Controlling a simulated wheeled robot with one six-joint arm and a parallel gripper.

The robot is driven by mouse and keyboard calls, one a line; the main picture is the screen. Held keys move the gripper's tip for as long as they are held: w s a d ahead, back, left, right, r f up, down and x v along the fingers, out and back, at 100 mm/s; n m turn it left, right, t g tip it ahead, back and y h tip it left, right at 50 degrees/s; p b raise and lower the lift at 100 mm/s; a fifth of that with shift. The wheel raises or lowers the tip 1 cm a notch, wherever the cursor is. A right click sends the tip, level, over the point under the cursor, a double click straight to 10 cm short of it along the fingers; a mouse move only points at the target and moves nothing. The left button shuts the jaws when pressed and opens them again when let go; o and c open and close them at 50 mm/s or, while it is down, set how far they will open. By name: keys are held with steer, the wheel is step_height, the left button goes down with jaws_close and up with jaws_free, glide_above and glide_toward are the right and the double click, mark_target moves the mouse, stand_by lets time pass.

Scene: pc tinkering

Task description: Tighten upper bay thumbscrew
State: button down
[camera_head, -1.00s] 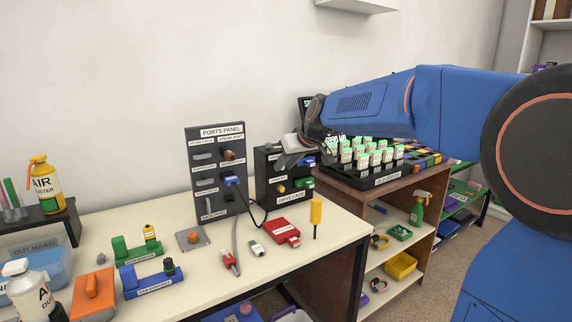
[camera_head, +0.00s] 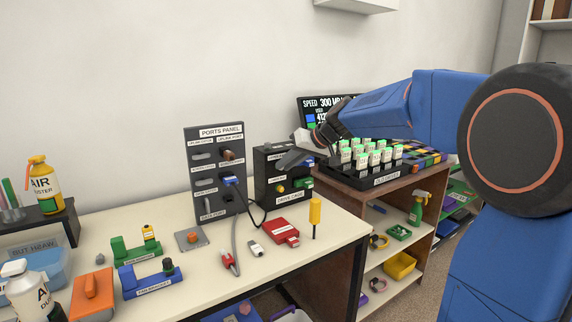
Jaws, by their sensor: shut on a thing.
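The dark drive cage (camera_head: 263,195) stands at the back right of the bench, with two bays. A blue drive (camera_head: 308,162) shows partly in the upper bay. The lower bay has a green drive (camera_head: 302,183) and a yellow thumbscrew (camera_head: 281,189). How far in the screw sits cannot be seen.
The ports panel (camera_head: 202,170) with a plugged-in cable stands close left of the cage. A yellow screwdriver (camera_head: 315,212) stands upright in front, beside a red box (camera_head: 281,229).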

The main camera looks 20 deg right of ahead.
steer(key=shift+d+f+m+y, duration=0.1)
steer(key=shift+d+m+y, duration=0.1)
steer(key=shift+m+y, duration=0.3)
stand_by(0.3)
steer(key=c, duration=1.7)
jaws_free()
steer(key=v, duration=1.7)
steer(key=shift+w+d, duration=0.1)
steer(key=shift+d, duration=0.25)
